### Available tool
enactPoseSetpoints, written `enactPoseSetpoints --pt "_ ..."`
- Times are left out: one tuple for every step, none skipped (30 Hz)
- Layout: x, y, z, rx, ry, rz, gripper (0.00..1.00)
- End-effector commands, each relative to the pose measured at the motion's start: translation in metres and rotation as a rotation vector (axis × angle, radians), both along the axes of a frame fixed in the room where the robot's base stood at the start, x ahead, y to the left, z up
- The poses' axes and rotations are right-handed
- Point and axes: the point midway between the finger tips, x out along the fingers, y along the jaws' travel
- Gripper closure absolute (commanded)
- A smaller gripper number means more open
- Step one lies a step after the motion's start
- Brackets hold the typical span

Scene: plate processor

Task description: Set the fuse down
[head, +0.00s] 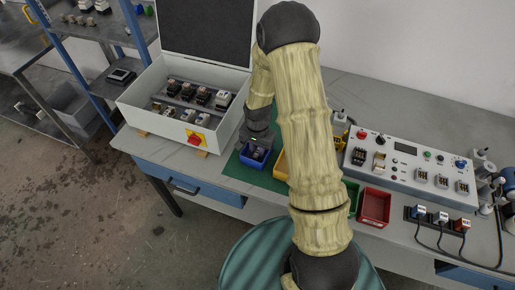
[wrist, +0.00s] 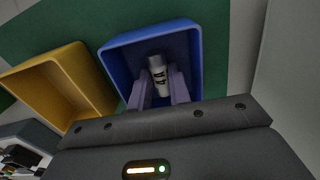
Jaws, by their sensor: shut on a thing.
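The fuse (wrist: 158,72), a small pale cylinder with dark markings, is between the two fingertips of my gripper (wrist: 160,86) in the wrist view. My gripper is shut on it. Behind the fuse in that view is the inside of the blue bin (wrist: 113,58), so the fuse is over or inside the bin; I cannot tell if it touches the floor. In the head view the blue bin (head: 247,163) stands on the green mat with my gripper (head: 257,150) at its opening. The fuse cannot be made out there.
A yellow bin (wrist: 88,62) stands next to the blue one. A red bin (head: 374,207) and a green bin (head: 353,196) are right of my arm. The open white electrical box (head: 153,124) is at left and a control panel (head: 408,165) at right. Green mat (head: 236,172) shows around the bins.

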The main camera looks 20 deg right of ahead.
Motion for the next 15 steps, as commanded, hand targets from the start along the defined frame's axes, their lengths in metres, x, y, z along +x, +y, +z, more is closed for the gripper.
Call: enactPoseSetpoints --pt "0.0003 0.0002 -0.0002 0.0 -0.001 0.0 1.0" --pt "0.0003 0.0002 -0.0001 0.0 -0.001 0.0 1.0" --pt "0.0004 0.0005 0.0 0.0 -0.001 0.001 1.0" --pt "0.0004 0.0005 0.0 0.0 -0.001 0.001 1.0" --pt "0.0004 0.0006 0.0 0.0 -0.001 0.001 1.0" --pt "0.0003 0.0007 0.0 0.0 -0.001 0.001 1.0" --pt "0.0002 0.0007 -0.0005 0.0 -0.001 0.001 1.0" --pt "0.0001 0.0008 -0.0014 -0.001 -0.001 0.002 1.0" --pt "0.0001 0.0009 -0.0029 -0.001 -0.001 0.002 1.0" --pt "0.0001 0.001 -0.0037 -0.001 -0.001 0.002 1.0" --pt "0.0001 0.0009 -0.0036 -0.001 -0.001 0.002 0.79" --pt "0.0002 0.001 -0.0028 0.0 -0.001 0.003 0.71" --pt "0.0001 0.0011 -0.0028 -0.001 -0.001 0.003 0.65" --pt "0.0001 0.0011 -0.0028 -0.001 -0.001 0.003 0.59" --pt "0.0002 0.0012 -0.0028 -0.001 -0.001 0.003 0.59"
